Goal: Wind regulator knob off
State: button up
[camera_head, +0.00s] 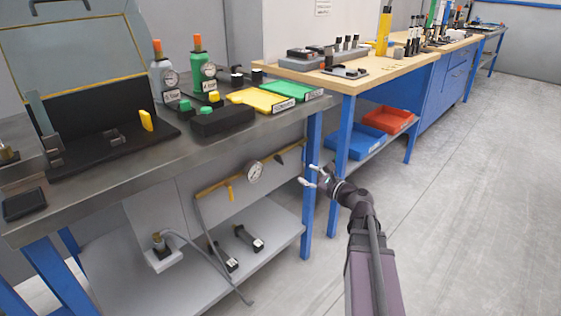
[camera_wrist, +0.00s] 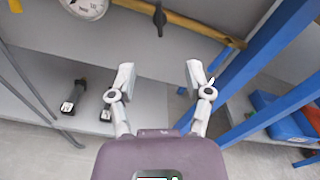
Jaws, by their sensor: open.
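A brass pipe (camera_head: 215,187) with a round white-faced gauge (camera_head: 254,172) and a yellow lever (camera_head: 230,190) runs below the metal bench. A small black knob (camera_head: 278,158) sits on the pipe right of the gauge; I take it for the regulator knob. In the wrist view, the black knob (camera_wrist: 159,18) is at the top centre, with the gauge (camera_wrist: 85,5) to its left, partly cut off. My gripper (camera_head: 307,173) is near the bench's right front leg. In the wrist view, my gripper (camera_wrist: 160,72) is open and empty, its fingers apart and not touching the knob.
The blue bench leg (camera_wrist: 265,45) stands close to the right of my gripper. Blue (camera_head: 354,142) and red (camera_head: 389,119) bins lie on a shelf beyond. Black cylindrical parts (camera_head: 247,238) and a grey hose (camera_head: 203,225) are on the lower shelf. The floor at right is clear.

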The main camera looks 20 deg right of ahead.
aim_at(282, 161)
jog(key=x, duration=1.2)
jog(key=shift+w+a, duration=0.1)
jog(key=shift+w, duration=0.1)
grip_shut()
